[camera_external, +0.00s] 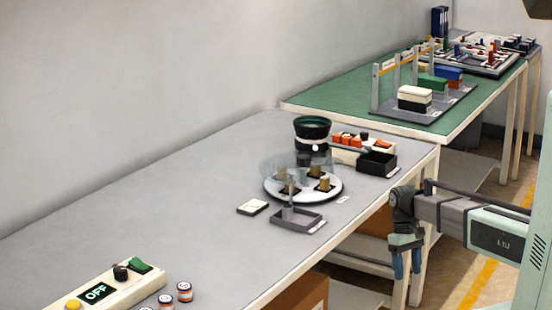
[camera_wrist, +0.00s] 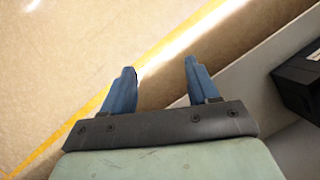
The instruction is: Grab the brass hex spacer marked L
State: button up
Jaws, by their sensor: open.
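Small brass-coloured spacers stand on dark pads on a round white dial plate (camera_external: 277,195) on the grey table. One brass spacer (camera_external: 325,184) is at the plate's right front, another (camera_external: 316,171) is behind it, and a third shows at the left, behind a clear cover. A grey piece stands among them. No letter L is readable at this size. My gripper (camera_external: 407,276) hangs beyond the table's front edge, right of and apart from the plate. In the wrist view its blue fingers (camera_wrist: 158,78) are spread with nothing between them.
A black bowl feeder (camera_external: 312,131) stands behind the plate, a black bin (camera_external: 377,163) to its right. A grey tray (camera_external: 310,220) and post are in front. A control box (camera_external: 113,286) reads OFF. The table's left middle is clear.

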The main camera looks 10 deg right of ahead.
jog(key=shift+n+t, duration=0.8)
jog(key=shift+n, duration=0.1)
jog(key=w+a+r, duration=0.3)
jog(key=w+r, duration=0.1)
jog(key=r, duration=0.4)
jog(key=w+a+r, duration=0.3)
jog(key=w+r, duration=0.1)
jog(key=r, duration=0.4)
jog(key=w+a+r, duration=0.3)
jog(key=w+r, duration=0.1)
jog(key=r, duration=0.4)
jog(key=shift+w+a+r, duration=0.1)
jog(key=shift+w+a, duration=0.05)
jog(key=shift+w, duration=0.2)
jog(key=w+a+r+n+t, duration=0.2)
jog(key=w+a+r+n, duration=0.2)
jog(key=w+a+r, duration=0.6)
send_over(324, 178)
jog(key=shift+y, duration=0.3)
jog(key=f, duration=0.8)
jog(key=shift+w+f, duration=0.2)
jog(key=shift+w, duration=0.1)
jog(key=shift+s+f, duration=0.15)
jog(key=shift+f, duration=1.15)
jog(key=shift+s+f, duration=0.1)
jog(key=shift+f, duration=1.2)
grip_shut()
